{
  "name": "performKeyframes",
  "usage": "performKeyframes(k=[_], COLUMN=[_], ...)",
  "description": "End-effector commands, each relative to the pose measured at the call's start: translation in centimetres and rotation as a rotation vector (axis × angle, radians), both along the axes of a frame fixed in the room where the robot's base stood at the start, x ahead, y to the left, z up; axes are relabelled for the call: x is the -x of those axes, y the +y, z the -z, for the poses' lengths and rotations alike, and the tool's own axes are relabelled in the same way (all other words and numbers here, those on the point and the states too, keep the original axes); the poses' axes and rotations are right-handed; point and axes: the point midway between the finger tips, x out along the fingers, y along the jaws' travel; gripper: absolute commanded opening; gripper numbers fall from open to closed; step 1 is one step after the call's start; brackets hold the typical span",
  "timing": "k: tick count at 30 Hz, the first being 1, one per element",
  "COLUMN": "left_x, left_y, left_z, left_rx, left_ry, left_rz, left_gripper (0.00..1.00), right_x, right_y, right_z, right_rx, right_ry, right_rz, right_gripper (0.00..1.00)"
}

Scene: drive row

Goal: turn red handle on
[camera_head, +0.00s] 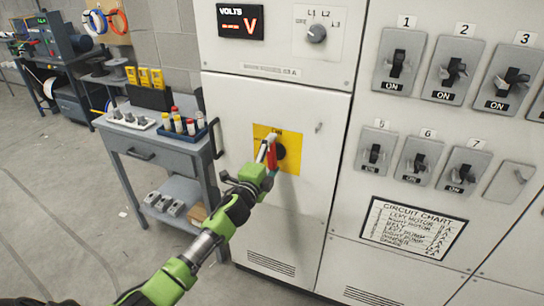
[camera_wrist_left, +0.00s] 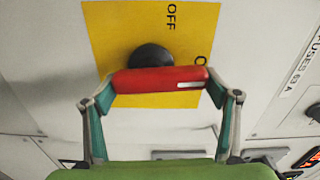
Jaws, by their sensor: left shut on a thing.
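The red handle (camera_head: 272,158) sits on a dark round hub (camera_head: 281,151) on a yellow plate (camera_head: 293,163) on the white cabinet. In the head view the handle stands close to upright. In the left wrist view the red handle (camera_wrist_left: 158,80) lies level, with a white mark at its right end. My left gripper (camera_head: 267,157) is shut on the handle, one finger at each end in the wrist view. My right gripper is not in view.
Numbered breaker switches (camera_head: 397,63) and a circuit chart (camera_head: 412,228) are on the right. A volts display (camera_head: 240,21) and a selector knob (camera_head: 316,34) are above. A grey cart (camera_head: 150,150) with fuses stands left of the cabinet.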

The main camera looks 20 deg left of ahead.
Motion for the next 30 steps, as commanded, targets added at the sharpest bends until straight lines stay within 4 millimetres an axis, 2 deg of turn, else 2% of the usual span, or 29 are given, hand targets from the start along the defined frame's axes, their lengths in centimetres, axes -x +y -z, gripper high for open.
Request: performKeyframes(k=[9, 23, 24, 26, 30], left_x=[-0.03, -0.01, -0.01, -0.01, -0.01], left_y=[-0.12, -0.12, -0.12, -0.12, -0.12], left_z=[0.01, 0.04, 0.05, 0.05, 0.07], left_rx=[-0.095, -0.112, -0.113, -0.111, -0.108], left_ry=[0.003, 0.005, 0.005, 0.005, 0.005], left_rz=[0.000, 0.000, 0.000, 0.000, 0.000], left_gripper=[0.41, 0.41, 0.85, 0.97, 0.97], right_x=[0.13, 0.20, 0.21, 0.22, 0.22], right_y=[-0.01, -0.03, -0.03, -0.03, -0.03], right_z=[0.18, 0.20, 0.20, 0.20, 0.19], right_rx=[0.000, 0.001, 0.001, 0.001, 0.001], right_ry=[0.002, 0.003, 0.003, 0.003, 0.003], right_rz=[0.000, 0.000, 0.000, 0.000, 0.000], right_gripper=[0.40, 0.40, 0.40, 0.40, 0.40])
